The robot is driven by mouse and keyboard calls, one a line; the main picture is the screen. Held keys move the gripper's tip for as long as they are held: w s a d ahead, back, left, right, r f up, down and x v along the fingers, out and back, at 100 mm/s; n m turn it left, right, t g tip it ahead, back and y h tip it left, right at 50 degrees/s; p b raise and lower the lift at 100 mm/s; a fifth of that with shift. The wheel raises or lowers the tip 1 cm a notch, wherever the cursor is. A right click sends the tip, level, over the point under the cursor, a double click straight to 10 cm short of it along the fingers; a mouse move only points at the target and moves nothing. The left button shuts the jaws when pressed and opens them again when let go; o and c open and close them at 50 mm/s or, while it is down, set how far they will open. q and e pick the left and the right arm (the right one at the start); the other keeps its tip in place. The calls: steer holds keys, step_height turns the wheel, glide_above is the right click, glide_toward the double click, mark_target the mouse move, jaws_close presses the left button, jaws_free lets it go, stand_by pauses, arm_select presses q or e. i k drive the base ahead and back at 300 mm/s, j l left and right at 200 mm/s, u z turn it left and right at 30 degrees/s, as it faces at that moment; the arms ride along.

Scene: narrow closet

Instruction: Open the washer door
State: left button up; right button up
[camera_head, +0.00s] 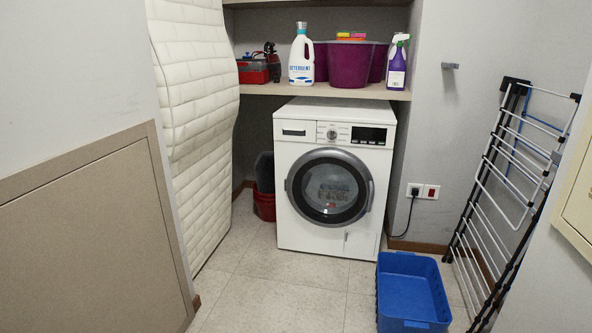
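A white washer (298,240) stands against the back of the closet, under a shelf. Its round front door (331,187) has a grey ring and dark glass, and it looks shut. A curved grey handle (369,195) shows on the right side of the door ring. A knob and a dark display are on the panel above the door. Neither of my grippers is in view.
A blue basket (410,290) sits on the floor in front and right of the washer. A folded drying rack (510,190) leans at the right wall. A quilted white mattress (195,120) stands at the left. Tiled floor (275,300) before the washer is clear.

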mark_target(343, 158)
steer(key=i+j+z, duration=0.1)
steer(key=i+z, duration=0.2)
steer(key=i, duration=0.15)
steer(key=i+j+z, duration=0.15)
steer(key=i+z, duration=0.15)
steer(key=i, duration=0.15)
steer(key=i+j+z, duration=0.3)
steer(key=i, duration=0.1)
